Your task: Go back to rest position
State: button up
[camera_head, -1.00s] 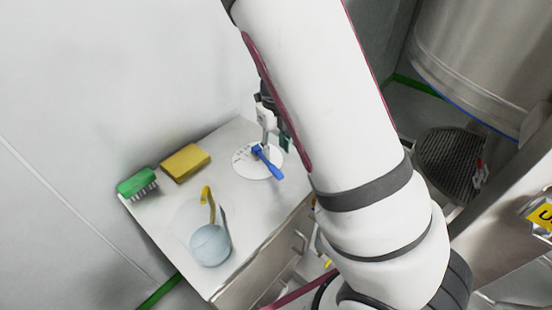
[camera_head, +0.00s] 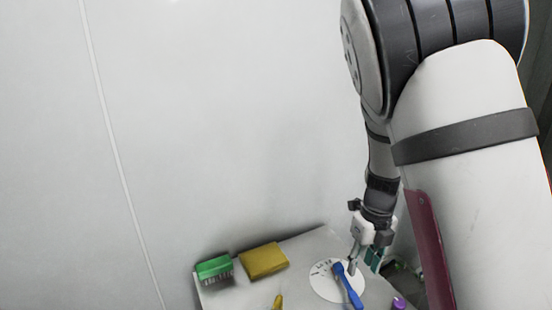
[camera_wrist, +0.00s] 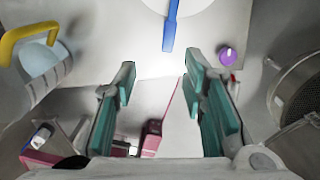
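My gripper (camera_head: 365,262) hangs over the right part of the small table in the head view, close to a white round disc (camera_head: 322,283). In the wrist view my gripper (camera_wrist: 163,95) is open, with its two green-padded fingers apart and nothing between them. A blue-handled tool (camera_head: 347,287) lies across the disc. The blue handle also shows in the wrist view (camera_wrist: 171,25), beyond the fingertips and apart from them.
A green brush (camera_head: 214,267) and a yellow sponge (camera_head: 264,260) lie at the table's back left. A yellow-handled clear vessel (camera_wrist: 45,65) and a purple-topped item (camera_wrist: 226,53) stand nearby. A pale wall (camera_head: 220,120) rises behind. A metal drum (camera_wrist: 300,90) is at right.

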jog(key=s+a+r+n+t+y, duration=0.1)
jog(key=s+a+r+n, duration=0.2)
jog(key=s+r+n, duration=0.35)
jog(key=s+a+r+n+t+y, duration=0.1)
jog(key=s+a+r+n, duration=0.25)
jog(key=r+n, duration=0.65)
jog(key=s+d+r+n+t+h, duration=0.1)
jog(key=s+r+n+t+h, duration=0.1)
jog(key=s+n, duration=0.9)
jog(key=shift+s+d+r+n+t, duration=0.2)
jog(key=shift+r+n+t, duration=0.5)
jog(key=shift+n, duration=2.05)
jog(key=shift+r, duration=0.15)
